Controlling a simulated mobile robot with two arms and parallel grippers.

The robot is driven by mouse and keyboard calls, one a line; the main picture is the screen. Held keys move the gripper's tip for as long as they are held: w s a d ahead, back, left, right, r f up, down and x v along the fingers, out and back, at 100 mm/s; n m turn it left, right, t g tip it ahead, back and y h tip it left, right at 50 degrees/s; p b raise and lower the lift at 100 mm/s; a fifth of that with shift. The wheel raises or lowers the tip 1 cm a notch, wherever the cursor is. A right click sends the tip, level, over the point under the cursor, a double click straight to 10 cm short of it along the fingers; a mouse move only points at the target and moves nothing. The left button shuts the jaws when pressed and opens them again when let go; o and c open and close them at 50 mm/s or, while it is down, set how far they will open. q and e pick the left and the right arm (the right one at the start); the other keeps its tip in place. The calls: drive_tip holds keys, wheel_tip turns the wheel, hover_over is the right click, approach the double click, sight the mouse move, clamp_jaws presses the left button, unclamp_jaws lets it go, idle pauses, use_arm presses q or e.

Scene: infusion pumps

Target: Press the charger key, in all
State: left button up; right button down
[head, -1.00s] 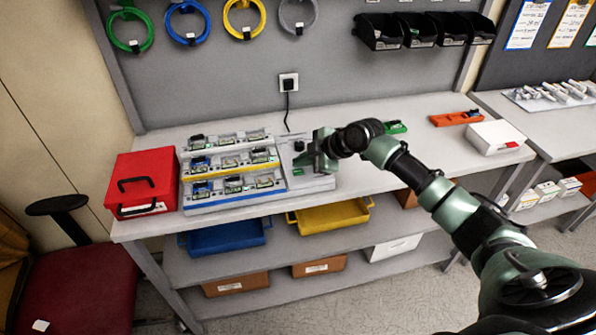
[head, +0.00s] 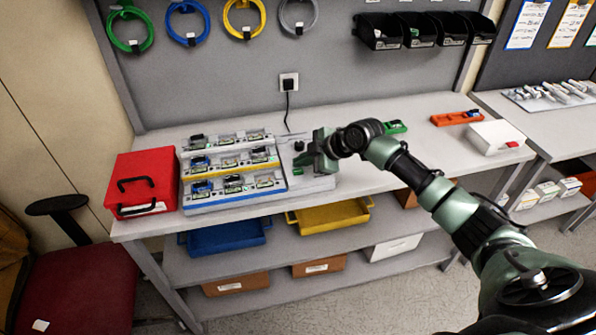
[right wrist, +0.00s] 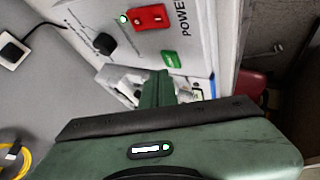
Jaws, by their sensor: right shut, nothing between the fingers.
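The charger (head: 288,157) stands on the bench, a grey stepped unit with white, yellow and blue rows of bays holding packs, and a control panel at its right end. In the right wrist view its panel (right wrist: 195,28) shows a red switch (right wrist: 150,18), a black knob (right wrist: 104,43), a green key (right wrist: 172,59) and the word POWER. My right gripper (head: 308,160) is shut and empty over the panel. In the right wrist view its fingertips (right wrist: 158,74) are close to the green key; I cannot tell whether they touch it. My left gripper is out of view.
A red case (head: 146,178) stands left of the charger. A black plug with a cord sits in the wall socket (head: 289,82) behind. A green item (head: 396,127), an orange tray (head: 455,118) and a white box (head: 496,137) lie to the right, with bare bench between.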

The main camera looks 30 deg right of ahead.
sight(301, 172)
drive_tip(key=shift+f, duration=0.4)
drive_tip(key=shift+f+b, duration=0.4)
idle(0.7)
drive_tip(key=shift+r, duration=0.15)
drive_tip(key=shift+r+p, duration=0.6)
drive_tip(key=shift+r, duration=0.05)
drive_tip(key=shift+r, duration=0.15)
wheel_tip(301, 172, up, 5)
drive_tip(key=p, duration=0.4)
idle(0.6)
